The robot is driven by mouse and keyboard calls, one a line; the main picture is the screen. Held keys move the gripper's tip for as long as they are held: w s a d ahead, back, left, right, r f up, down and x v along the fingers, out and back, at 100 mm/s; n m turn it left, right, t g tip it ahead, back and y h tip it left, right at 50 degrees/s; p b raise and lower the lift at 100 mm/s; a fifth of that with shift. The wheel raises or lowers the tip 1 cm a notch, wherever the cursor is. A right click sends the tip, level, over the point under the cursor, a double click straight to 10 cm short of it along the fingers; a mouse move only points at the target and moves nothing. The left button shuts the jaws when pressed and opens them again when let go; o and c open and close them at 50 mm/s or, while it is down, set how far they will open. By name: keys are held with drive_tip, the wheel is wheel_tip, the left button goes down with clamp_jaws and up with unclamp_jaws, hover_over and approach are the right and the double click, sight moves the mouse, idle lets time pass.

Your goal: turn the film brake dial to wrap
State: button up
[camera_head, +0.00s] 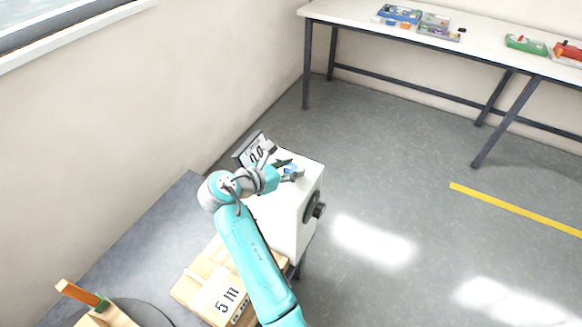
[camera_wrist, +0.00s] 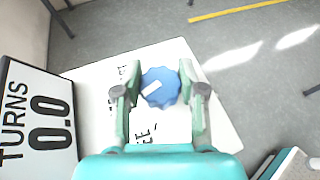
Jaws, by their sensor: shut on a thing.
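The film brake dial (camera_wrist: 160,88) is a round blue knob with a white pointer bar on top of a white box (camera_head: 287,222). In the wrist view the bar slants, running from lower left to upper right. Black lettering shows on the box top left of and below the dial; it is partly hidden by my fingers, and I cannot read a whole word. My gripper (camera_wrist: 160,85) has one finger on each side of the dial and is shut on it. In the head view the dial (camera_head: 291,169) shows small and blue at my fingertips.
A display reading "TURNS 0.0" (camera_wrist: 40,120) stands beside the box. A dark knob (camera_head: 316,210) sticks out of the box's right side.

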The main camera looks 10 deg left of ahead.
drive_tip(key=shift+m+g+h, duration=1.4)
drive_tip(key=shift+m+g, duration=0.1)
drive_tip(key=shift+m, duration=0.2)
drive_tip(key=shift+f+g, duration=0.1)
drive_tip(key=shift+g, duration=0.2)
drive_tip(key=o, duration=1.2)
drive_tip(key=shift+c, duration=0.2)
drive_tip(key=v, duration=1.2)
drive_tip(key=shift+f, duration=0.1)
